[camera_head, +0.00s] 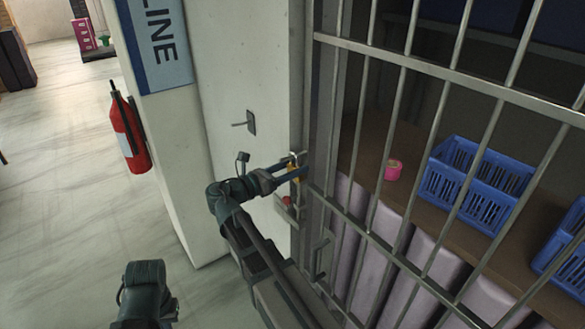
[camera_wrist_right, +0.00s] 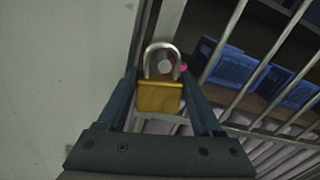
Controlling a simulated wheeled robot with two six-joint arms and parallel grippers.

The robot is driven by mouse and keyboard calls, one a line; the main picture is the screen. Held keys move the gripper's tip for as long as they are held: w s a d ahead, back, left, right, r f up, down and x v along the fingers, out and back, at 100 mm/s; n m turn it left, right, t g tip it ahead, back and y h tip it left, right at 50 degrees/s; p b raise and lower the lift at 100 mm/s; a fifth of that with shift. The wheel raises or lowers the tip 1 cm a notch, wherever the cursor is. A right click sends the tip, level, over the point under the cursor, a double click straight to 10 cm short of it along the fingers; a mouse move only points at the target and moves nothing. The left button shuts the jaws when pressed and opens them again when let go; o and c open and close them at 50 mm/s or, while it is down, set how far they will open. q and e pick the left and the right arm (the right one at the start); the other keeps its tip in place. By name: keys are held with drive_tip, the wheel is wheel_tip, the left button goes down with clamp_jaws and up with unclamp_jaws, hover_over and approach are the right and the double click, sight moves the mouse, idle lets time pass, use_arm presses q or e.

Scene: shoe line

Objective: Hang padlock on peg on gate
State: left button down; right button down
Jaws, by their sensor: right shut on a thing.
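The padlock has a brass body (camera_wrist_right: 160,97) and a silver shackle (camera_wrist_right: 161,58) pointing up. My right gripper (camera_wrist_right: 160,100) is shut on the body, one finger on each side. In the head view the padlock (camera_head: 294,174) is partly covered by this gripper (camera_head: 292,172), beside the gate's left edge. A grey round end, apparently the peg (camera_wrist_right: 165,67), shows inside the shackle loop in the wrist view. I cannot tell whether the shackle is around it or only in front of it. The barred gate (camera_head: 400,59) fills the right side.
A latch plate with a red part (camera_head: 287,201) sits just below the padlock. A lever handle (camera_head: 250,122) is on the pale wall, left of the gate. Behind the bars are blue crates (camera_head: 470,185) and a pink item (camera_head: 393,170). A red extinguisher (camera_head: 130,130) hangs at left.

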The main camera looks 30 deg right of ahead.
drive_tip(key=shift+c, duration=0.9)
unclamp_jaws()
drive_tip(key=shift+o, duration=0.9)
drive_tip(key=shift+s, duration=0.1)
drive_tip(key=shift+a, duration=0.55)
drive_tip(key=s+a, duration=0.1)
drive_tip(key=a, duration=1.1)
drive_tip(key=shift+a, duration=0.35)
drive_tip(key=shift+s, duration=0.1)
